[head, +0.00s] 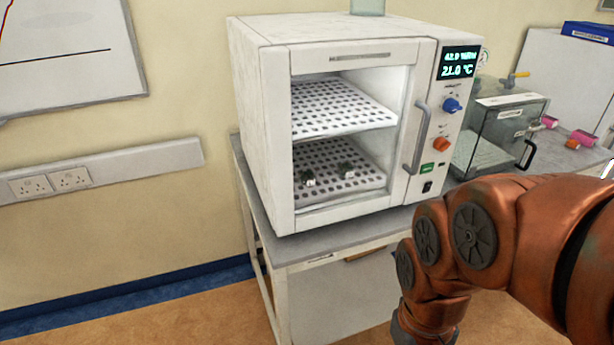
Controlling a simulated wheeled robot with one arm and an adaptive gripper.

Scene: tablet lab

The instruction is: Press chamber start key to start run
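The white chamber (266,110) stands on a grey-topped bench with its glass door shut. Through the door I see two perforated shelves, with small dark items on the lower one. The control panel is on the right of its front. It carries a lit display (459,63) with a temperature of about 21 °C, a blue knob (452,105), an orange knob (442,145), a green key (428,169) and a black switch (427,187) below. The key's label is too small to read. My orange arm is at the lower right. My gripper is out of the frame.
The door handle (417,138) sticks out left of the panel. A clear box (497,135) with a dark handle stands right of the chamber, close to my arm. Pink rolls (582,138) lie farther right. The floor (190,316) left of the bench (300,250) is clear.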

